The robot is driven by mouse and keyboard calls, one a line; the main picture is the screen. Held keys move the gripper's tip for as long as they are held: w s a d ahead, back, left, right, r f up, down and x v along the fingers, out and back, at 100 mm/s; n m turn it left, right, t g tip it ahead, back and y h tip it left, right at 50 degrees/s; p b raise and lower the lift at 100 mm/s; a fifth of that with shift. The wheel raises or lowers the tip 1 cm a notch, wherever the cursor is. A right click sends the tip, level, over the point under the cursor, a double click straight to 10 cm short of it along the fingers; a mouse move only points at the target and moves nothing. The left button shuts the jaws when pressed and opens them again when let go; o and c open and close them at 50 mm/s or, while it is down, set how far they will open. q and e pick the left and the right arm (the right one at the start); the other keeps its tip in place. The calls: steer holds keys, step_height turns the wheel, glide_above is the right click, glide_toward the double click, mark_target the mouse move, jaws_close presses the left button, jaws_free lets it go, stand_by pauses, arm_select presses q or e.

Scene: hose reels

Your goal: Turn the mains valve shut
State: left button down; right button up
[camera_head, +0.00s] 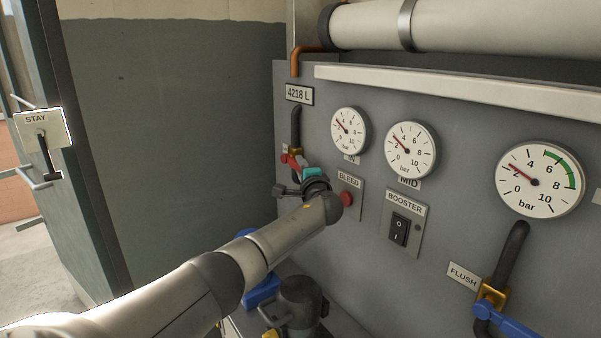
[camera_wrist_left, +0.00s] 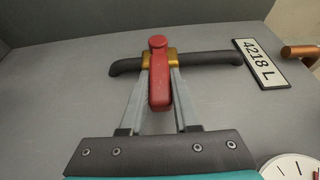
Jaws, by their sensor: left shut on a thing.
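The valve with the red lever (camera_head: 291,160) sits on a vertical black pipe (camera_head: 296,118) below the 4218 L plate, on the left part of the grey panel. In the left wrist view, the red lever (camera_wrist_left: 159,85) runs across the black pipe (camera_wrist_left: 210,58) from the brass valve body (camera_wrist_left: 146,60). My left gripper (camera_wrist_left: 161,78) is shut on the red lever, one finger on each side. In the head view, my left wrist partly hides the lever.
A BLEED button (camera_head: 346,198), a BOOSTER switch (camera_head: 398,229) and round gauges (camera_head: 411,150) lie right of my left arm. A blue FLUSH lever (camera_head: 508,323) is at lower right. The open door (camera_head: 85,150) is at left.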

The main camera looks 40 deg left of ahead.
stand_by(0.4)
arm_select(q)
steer(key=c, duration=0.6)
jaws_free()
steer(key=shift+c, duration=0.2)
steer(key=shift+s+d, duration=0.1)
steer(key=shift+d, duration=0.05)
steer(key=shift+s+d, duration=0.4)
steer(key=shift+d, duration=0.1)
steer(key=p+v, duration=0.1)
steer(key=v, duration=1.2)
steer(key=shift+s+d, duration=0.2)
steer(key=shift+d, duration=0.05)
